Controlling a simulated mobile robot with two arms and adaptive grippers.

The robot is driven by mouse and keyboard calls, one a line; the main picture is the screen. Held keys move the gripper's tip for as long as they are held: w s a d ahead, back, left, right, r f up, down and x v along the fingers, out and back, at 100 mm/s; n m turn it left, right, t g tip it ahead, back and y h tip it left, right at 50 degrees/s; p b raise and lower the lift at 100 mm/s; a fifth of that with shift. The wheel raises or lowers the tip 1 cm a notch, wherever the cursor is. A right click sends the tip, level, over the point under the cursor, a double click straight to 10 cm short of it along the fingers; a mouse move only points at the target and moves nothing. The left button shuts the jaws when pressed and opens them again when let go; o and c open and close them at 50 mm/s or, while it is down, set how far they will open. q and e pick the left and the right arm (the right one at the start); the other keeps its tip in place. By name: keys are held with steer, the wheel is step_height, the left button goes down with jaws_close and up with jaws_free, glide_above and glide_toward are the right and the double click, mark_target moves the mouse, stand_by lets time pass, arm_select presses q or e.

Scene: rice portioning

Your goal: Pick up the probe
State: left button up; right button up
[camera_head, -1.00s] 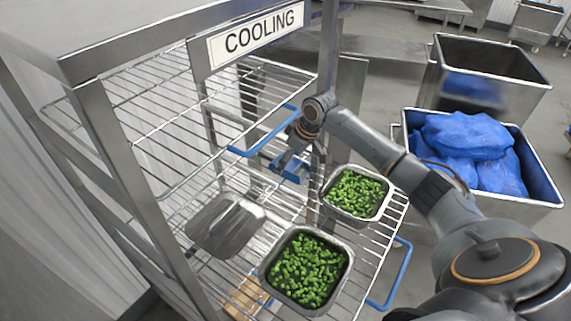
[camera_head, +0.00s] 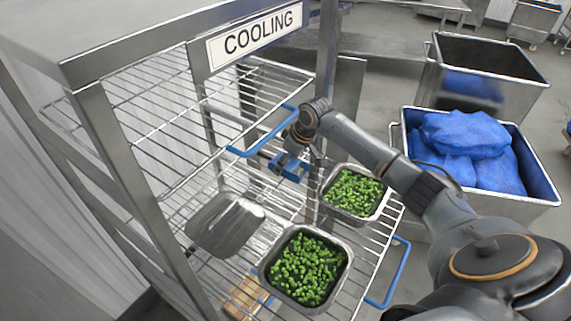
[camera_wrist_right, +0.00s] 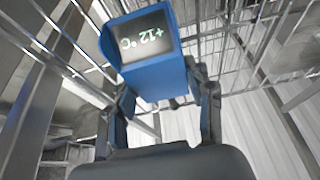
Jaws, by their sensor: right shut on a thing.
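The probe is a blue handheld device (camera_wrist_right: 158,80) with a grey display reading +12 °C in the right wrist view. It also shows as a small blue shape (camera_head: 291,172) beside the rack post in the head view. My right gripper (camera_wrist_right: 165,101) is shut on the probe, with a finger on each side of its blue body. In the head view, my right gripper (camera_head: 293,153) reaches in from the right at the rack's side, above the lower shelf. The probe's far end is hidden. My left gripper is not in view.
The wire rack (camera_head: 165,106) bears a COOLING sign. Its lower shelf holds two metal pans of green food (camera_head: 305,268) (camera_head: 351,194) and a metal lid (camera_head: 226,224). Blue rails (camera_head: 262,134) stick out at the side. A bin of blue bags (camera_head: 468,150) stands at right.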

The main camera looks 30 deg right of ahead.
steer(key=shift+w+r+b, duration=0.1)
steer(key=shift+r+b, duration=0.2)
steer(key=shift+b, duration=0.1)
steer(key=shift+s+d+r+b, duration=0.1)
steer(key=shift+s+r+b, duration=0.1)
steer(key=shift+s+b, duration=0.1)
steer(key=s+d+b, duration=0.1)
steer(key=s, duration=0.1)
steer(key=s+d+b, duration=0.1)
steer(key=s, duration=0.1)
steer(key=s+d+b, duration=0.1)
steer(key=s, duration=0.2)
steer(key=shift+r, duration=0.3)
step_height(320, 180, up, 12)
steer(key=b, duration=0.2)
step_height(320, 180, up, 8)
steer(key=p, duration=0.8)
glide_above(303, 178)
steer(key=s, duration=0.2)
steer(key=shift+w+d+f, duration=0.1)
steer(key=shift+d+f, duration=0.2)
steer(key=shift+d, duration=0.05)
